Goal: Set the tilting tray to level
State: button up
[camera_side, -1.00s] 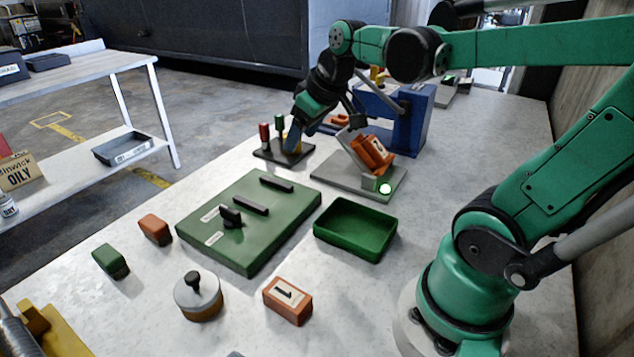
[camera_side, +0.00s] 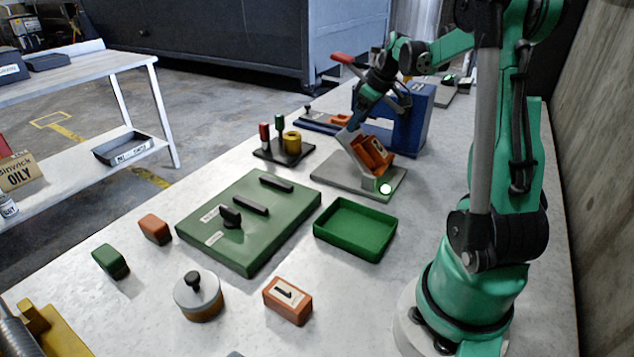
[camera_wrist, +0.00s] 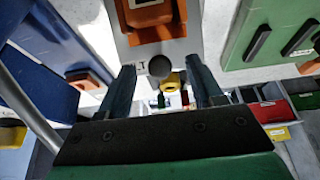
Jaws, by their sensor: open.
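The tilting tray (camera_side: 346,138) is a grey plate that slopes on a flat grey base (camera_side: 328,173) in the side view. An orange block (camera_side: 375,157) rests on its lower part. In the wrist view the tray's grey end (camera_wrist: 185,48) shows a dark round spot and a partly hidden label, with orange (camera_wrist: 150,15) beyond. My gripper (camera_side: 353,121) is just above the tray's raised end. In the wrist view my gripper (camera_wrist: 162,66) has its fingers apart, one on each side of that end. Contact cannot be told.
A blue press-like frame (camera_side: 412,118) with a red-tipped lever stands close behind the tray. A black stand with coloured posts (camera_side: 284,150) is to the left. A green tray (camera_side: 355,228) and a green panel (camera_side: 250,220) lie in front.

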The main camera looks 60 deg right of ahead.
jog(key=shift+f, duration=0.1)
grip_shut()
dwell(1.4)
